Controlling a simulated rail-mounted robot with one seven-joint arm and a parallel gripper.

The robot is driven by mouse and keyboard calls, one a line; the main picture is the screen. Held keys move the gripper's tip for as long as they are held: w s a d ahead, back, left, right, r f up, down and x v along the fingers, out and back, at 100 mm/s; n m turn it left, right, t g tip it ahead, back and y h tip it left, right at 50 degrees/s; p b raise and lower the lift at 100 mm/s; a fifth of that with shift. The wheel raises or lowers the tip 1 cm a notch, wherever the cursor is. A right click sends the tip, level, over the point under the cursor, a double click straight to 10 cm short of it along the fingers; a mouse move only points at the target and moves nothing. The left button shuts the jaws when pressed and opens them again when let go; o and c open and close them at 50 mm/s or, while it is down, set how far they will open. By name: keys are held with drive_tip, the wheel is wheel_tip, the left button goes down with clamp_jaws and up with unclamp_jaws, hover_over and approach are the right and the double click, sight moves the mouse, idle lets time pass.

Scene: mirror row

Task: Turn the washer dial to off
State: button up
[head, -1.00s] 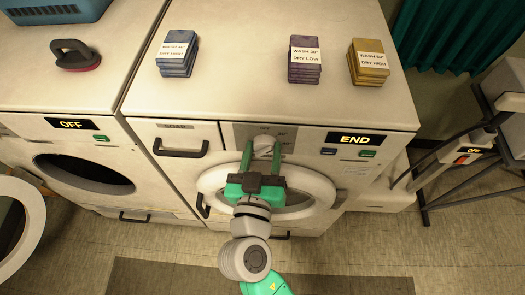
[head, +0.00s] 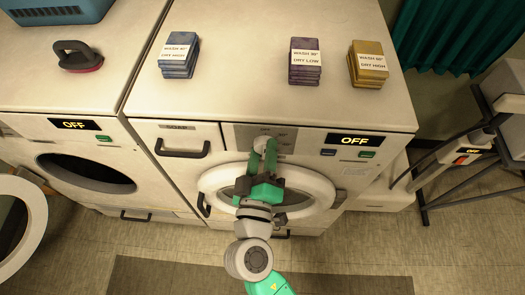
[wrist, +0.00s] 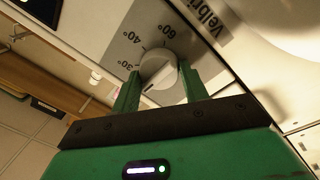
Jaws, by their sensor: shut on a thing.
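The washer dial (head: 263,144) is a round pale knob on the grey panel of the right-hand machine. In the wrist view the dial (wrist: 160,72) shows temperature marks around it, with a dark pointer line on its face. My gripper (head: 263,155) is at the dial from the front, its green fingers on either side of the knob and shut on it. The fingers also show in the wrist view (wrist: 158,90). The washer display (head: 355,140) reads OFF. The fingers hide part of the knob's rim.
The washer's round door (head: 325,187) is below the dial. Blue (head: 179,55), purple (head: 304,61) and yellow (head: 368,64) stacks with cards stand on top. The soap drawer handle (head: 182,150) is left of the dial. The left machine's display (head: 74,124) reads OFF.

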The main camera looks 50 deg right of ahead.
drive_tip(key=shift+n, duration=0.5)
drive_tip(key=o, duration=1)
drive_tip(key=b+v, duration=0.1)
drive_tip(key=v, duration=0.6)
drive_tip(key=shift+s+a, duration=0.25)
drive_tip(key=shift+a, duration=0.1)
